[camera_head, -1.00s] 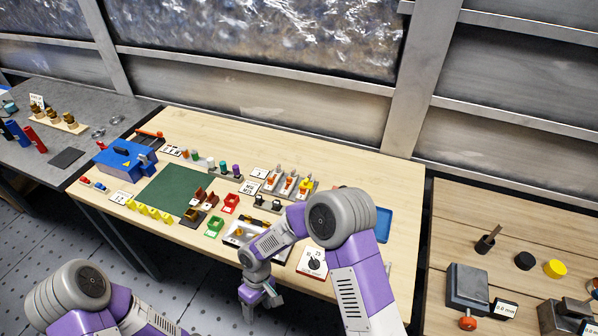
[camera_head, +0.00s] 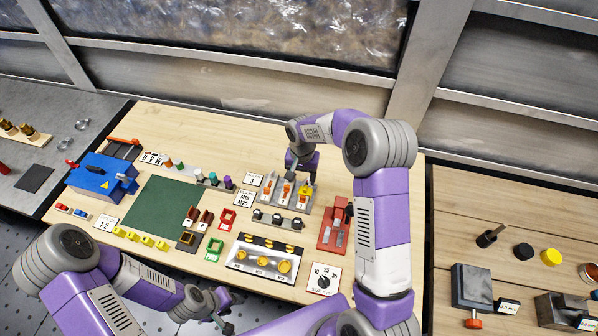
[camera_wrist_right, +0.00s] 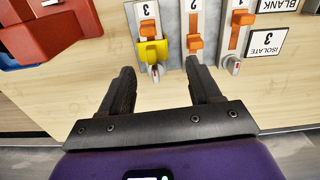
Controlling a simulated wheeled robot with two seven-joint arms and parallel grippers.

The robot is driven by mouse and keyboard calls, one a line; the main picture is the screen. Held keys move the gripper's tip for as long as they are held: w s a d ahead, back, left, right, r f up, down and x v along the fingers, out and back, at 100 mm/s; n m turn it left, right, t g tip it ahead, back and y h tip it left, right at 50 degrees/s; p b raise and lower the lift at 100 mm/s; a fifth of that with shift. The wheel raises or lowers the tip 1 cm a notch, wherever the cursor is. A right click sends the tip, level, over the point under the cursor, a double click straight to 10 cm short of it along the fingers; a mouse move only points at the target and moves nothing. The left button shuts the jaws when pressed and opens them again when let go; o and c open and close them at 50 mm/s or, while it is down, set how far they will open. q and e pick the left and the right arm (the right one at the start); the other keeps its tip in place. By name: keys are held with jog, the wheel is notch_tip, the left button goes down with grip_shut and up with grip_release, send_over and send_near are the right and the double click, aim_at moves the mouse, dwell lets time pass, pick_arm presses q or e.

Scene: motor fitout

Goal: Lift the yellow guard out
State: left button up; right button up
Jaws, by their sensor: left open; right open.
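The yellow guard (camera_wrist_right: 152,52) sits on the lower part of the switch numbered 3 in the right wrist view, below its orange handle. It shows small and yellow on the rightmost switch in the head view (camera_head: 304,190). My right gripper (camera_wrist_right: 163,80) is open and empty. Its fingers point at the switch row, with the guard just ahead of the left finger in the wrist view and apart from it. In the head view my right gripper (camera_head: 302,170) hangs over the back of the switches. My left gripper (camera_head: 226,312) is open near the table's front edge, low in the head view.
Switches 2 (camera_wrist_right: 194,42) and 1 (camera_wrist_right: 235,38) stand beside the guarded one. A red fixture (camera_head: 333,230) is close to its right. Black clips (camera_head: 278,220) and a plate with yellow knobs (camera_head: 262,258) lie in front. The green mat (camera_head: 160,205) is bare.

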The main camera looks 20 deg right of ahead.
aim_at(306, 187)
jog(key=shift+w+d+f+m, duration=0.2)
jog(key=shift+w+d+m, duration=0.1)
jog(key=shift+d, duration=0.2)
jog(key=shift+s+f, duration=0.25)
jog(key=shift+f, duration=0.1)
jog(key=f, duration=0.6)
jog(key=shift+s+d, duration=0.1)
jog(key=shift+s, duration=0.2)
jog(key=shift+c, duration=0.3)
jog(key=c, duration=0.7)
